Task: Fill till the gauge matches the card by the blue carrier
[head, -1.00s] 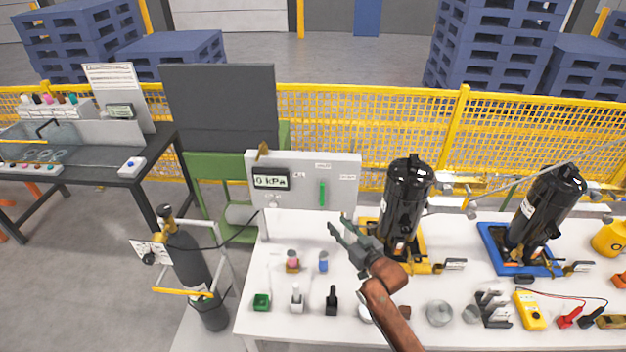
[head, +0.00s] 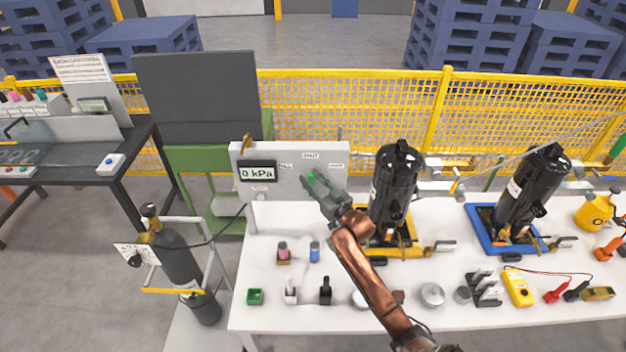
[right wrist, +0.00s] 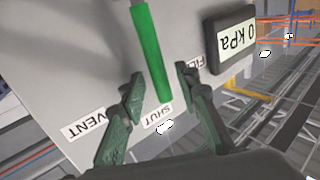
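The grey gauge panel (head: 285,185) stands at the back left of the white table. In the right wrist view the display (right wrist: 234,37) appears upside down. The green lever (right wrist: 152,55) points at the SHUT label (right wrist: 158,117), between FILL and VENT. My right gripper (right wrist: 160,90) is open, with its fingers on either side of the lever's end; I cannot tell if they touch it. In the head view my right gripper (head: 308,182) covers most of the lever. The blue carrier (head: 490,232) holds a black compressor (head: 533,195). I cannot make out a card there. My left gripper is not in view.
A second black compressor (head: 397,185) stands in a yellow carrier (head: 408,248), close to my right arm. A gas cylinder (head: 178,255) stands left of the table. Small fittings and a yellow meter (head: 518,288) lie along the front. A yellow fence (head: 400,110) runs behind.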

